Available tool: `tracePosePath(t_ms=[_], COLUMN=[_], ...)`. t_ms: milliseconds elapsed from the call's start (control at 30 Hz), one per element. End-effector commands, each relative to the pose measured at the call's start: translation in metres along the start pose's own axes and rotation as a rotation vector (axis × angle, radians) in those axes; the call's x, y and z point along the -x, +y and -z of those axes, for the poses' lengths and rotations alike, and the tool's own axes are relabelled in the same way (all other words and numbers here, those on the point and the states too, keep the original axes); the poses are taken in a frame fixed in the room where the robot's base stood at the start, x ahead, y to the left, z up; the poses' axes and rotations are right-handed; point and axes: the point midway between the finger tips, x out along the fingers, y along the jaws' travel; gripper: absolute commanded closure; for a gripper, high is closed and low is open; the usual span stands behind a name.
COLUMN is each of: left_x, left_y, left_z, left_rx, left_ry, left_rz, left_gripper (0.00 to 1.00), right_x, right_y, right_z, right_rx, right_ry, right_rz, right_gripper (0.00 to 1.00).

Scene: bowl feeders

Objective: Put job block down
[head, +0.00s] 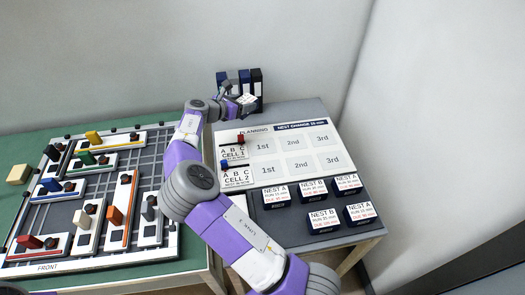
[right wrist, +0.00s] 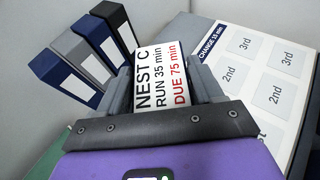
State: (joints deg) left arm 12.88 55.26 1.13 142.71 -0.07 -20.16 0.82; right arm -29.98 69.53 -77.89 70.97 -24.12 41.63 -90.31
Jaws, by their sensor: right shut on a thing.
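My right gripper (head: 240,101) is at the back left corner of the planning table, in front of the binders. It is shut on a job block (right wrist: 163,82), which also shows small in the head view (head: 247,99). The block's white face reads "NEST C, RUN 35 min, DUE 75 min". The planning board (head: 290,152) has two rows of cells marked 1st, 2nd and 3rd, all bare where visible. Several other job blocks (head: 322,218) stand at the table's front right. My left gripper is out of view.
Several binders (head: 257,82) stand upright behind the gripper; they show close at left in the right wrist view (right wrist: 60,75). A red knob (head: 240,139) and a blue knob (head: 225,163) sit on the cell panels. A fixture board (head: 75,258) with coloured handles fills the green table.

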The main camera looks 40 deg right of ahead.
Motion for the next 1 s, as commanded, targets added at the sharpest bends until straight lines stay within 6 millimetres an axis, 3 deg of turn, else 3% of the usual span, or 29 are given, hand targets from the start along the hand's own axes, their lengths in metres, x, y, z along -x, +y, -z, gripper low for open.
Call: tracePosePath(t_ms=[200, 500, 667, 1000], left_x=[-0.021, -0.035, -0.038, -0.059], left_y=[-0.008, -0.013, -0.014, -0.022], left_z=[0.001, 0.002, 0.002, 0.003], left_rx=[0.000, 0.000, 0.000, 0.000], left_ry=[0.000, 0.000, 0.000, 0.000], left_rz=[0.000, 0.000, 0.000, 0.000], left_gripper=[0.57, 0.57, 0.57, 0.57], right_x=[-0.024, -0.026, -0.025, -0.042], right_y=[-0.031, -0.065, -0.071, -0.071], right_z=[0.010, 0.025, 0.031, 0.076], right_rx=[-0.126, -0.243, -0.260, -0.260], right_ry=[-0.003, -0.003, -0.004, -0.004], right_rz=[0.306, 0.596, 0.645, 0.648], right_gripper=[0.69, 0.69, 0.69, 0.69])
